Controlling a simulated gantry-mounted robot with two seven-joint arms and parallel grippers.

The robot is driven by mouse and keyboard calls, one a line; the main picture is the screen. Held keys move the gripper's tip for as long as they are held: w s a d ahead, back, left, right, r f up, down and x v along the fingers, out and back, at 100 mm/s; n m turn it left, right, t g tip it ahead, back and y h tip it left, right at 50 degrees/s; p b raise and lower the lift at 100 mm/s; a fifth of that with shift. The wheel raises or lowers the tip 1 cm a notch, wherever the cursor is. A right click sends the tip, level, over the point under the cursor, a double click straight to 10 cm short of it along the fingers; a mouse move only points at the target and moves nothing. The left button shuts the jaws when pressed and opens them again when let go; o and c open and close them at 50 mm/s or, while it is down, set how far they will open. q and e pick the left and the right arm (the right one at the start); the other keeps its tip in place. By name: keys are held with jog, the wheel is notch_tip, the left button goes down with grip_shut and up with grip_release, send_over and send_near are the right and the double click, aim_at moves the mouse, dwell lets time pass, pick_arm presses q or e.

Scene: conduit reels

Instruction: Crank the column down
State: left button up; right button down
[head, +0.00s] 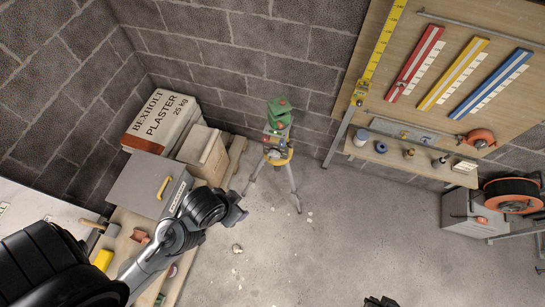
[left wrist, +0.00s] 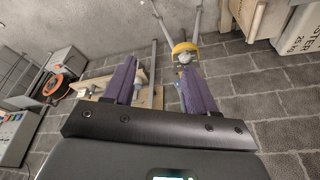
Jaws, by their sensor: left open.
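A tripod (head: 278,158) with a yellow collar and splayed pale legs stands on the floor near the back wall. A green instrument (head: 279,115) with red parts sits on top of it. The column and its crank are too small to make out clearly. My left gripper (head: 238,207) is open and empty, to the lower left of the tripod and apart from it. In the left wrist view its purple fingers (left wrist: 156,68) are spread, and the yellow collar (left wrist: 184,47) shows beyond the right finger. A dark piece at the bottom edge (head: 380,301) may be my right gripper, mostly cut off.
A board with coloured rails (head: 440,30) and a shelf (head: 405,157) stand right. An orange reel (head: 512,192) is far right. The middle floor is mostly clear.

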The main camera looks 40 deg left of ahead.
pick_arm(q)
jog(key=shift+o, duration=1.2)
jog(key=shift+w+r, duration=0.1)
jog(key=shift+w, duration=0.15)
jog(key=o, duration=0.4)
jog(key=w+t, duration=0.1)
jog(key=w, duration=0.1)
jog(key=w+n+t, duration=0.1)
jog(key=w+t, duration=0.1)
jog(key=shift+w+a+f+n, duration=0.2)
jog(key=shift+w+n, duration=0.05)
jog(key=shift+n, duration=0.05)
jog(key=shift+c, duration=0.2)
jog(key=n+t+y+b, duration=0.2)
jog(key=t+y+b, duration=0.6)
jog(key=b, duration=4.2)
send_near(273, 156)
jog(key=w+a+t+h+b, duration=0.1)
jog(key=w, duration=0.1)
jog(key=w+a+b, duration=0.1)
jog(key=w+a, duration=0.1)
jog(key=w, duration=0.1)
jog(key=w+a+f+t+h+b, duration=0.1)
jog(key=w, duration=0.2)
jog(key=shift+w+a+f+t+h+b, duration=0.15)
jog(key=shift+w+a+t+h+b, duration=0.05)
jog(key=shift+a+t+h+b, duration=0.1)
jog(key=shift+d, duration=0.1)
